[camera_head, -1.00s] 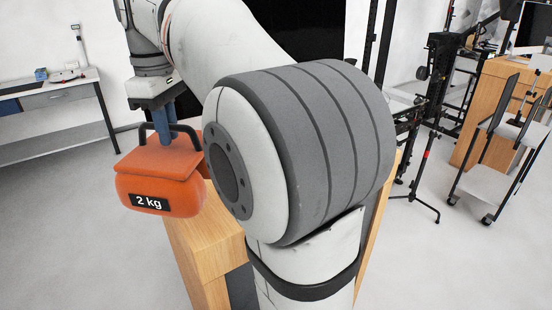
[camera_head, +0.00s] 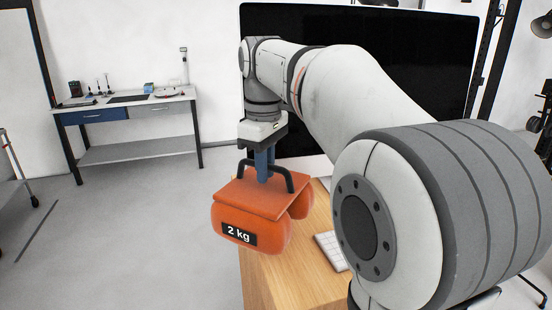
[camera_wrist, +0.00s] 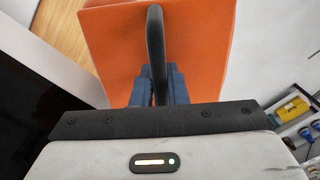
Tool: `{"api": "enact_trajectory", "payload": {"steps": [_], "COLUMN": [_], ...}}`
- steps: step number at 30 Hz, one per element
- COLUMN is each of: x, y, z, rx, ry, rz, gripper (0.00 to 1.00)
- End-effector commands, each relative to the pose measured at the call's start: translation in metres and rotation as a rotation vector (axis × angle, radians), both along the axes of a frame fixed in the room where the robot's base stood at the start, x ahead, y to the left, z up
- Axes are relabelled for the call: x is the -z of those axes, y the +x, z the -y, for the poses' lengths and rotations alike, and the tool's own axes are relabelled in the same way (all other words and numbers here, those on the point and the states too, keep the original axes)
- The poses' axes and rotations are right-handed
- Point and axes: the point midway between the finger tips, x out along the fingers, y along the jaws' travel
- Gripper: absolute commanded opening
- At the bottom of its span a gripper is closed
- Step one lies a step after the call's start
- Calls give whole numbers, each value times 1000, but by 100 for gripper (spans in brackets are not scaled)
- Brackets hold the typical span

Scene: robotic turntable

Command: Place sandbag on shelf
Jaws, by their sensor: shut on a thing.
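The orange sandbag (camera_head: 250,205) with a "2 kg" label and a dark handle hangs from my gripper (camera_head: 264,172) in the head view. My gripper's blue fingers are shut on the handle. The bag hangs upright in front of the wooden desk's left end. In the wrist view, the sandbag's orange top (camera_wrist: 195,50) fills the upper middle, with the handle between the blue fingers (camera_wrist: 160,88). At the back left of the head view, a table has a lower shelf (camera_head: 135,151) that looks bare. I cannot tell if this is the task's shelf.
The table top (camera_head: 130,101) holds small instruments and a blue box. A wooden desk (camera_head: 285,265) with a keyboard (camera_head: 330,250) and a large black monitor (camera_head: 420,70) stands by my arm. Open grey floor (camera_head: 130,230) lies on the left. A cart (camera_head: 10,175) edges in at far left.

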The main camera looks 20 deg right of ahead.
Motion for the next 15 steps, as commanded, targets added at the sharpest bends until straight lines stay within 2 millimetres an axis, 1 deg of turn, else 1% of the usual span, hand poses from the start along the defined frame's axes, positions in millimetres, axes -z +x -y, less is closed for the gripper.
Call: {"api": "enact_trajectory", "payload": {"steps": [4,11,15], "x": [15,29,47], "y": [-1,0,0], "z": [-2,-2,-3], "rx": [-4,-6,-6], "ry": [0,0,0], "rz": [4,7,4], "gripper": [0,0,0]}}
